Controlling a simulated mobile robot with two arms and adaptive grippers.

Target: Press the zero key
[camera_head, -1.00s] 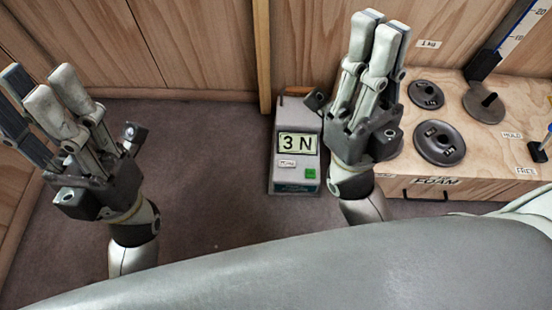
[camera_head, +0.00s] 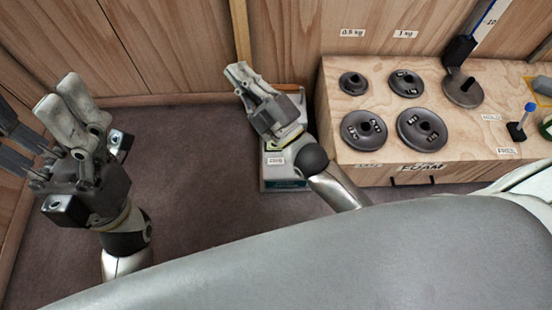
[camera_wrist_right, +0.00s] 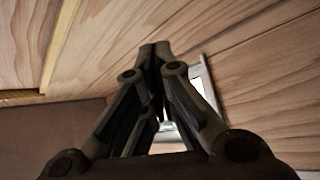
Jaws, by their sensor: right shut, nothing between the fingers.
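The grey scale box (camera_head: 283,174) stands on the floor beside the wooden bench. My right gripper (camera_head: 240,72) is over it, shut and empty, with its fingers pointing to the far left of the head view. The gripper and wrist cover the box's display and the green zero key, so contact with the key cannot be told. In the right wrist view, the shut fingertips (camera_wrist_right: 155,50) are together, with a pale edge behind them that I cannot identify. My left gripper (camera_head: 45,110) is at the far left, open and empty, apart from the box.
A wooden wall (camera_head: 160,50) closes off the back. Brown floor (camera_head: 195,180) is clear between my left gripper and the box.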

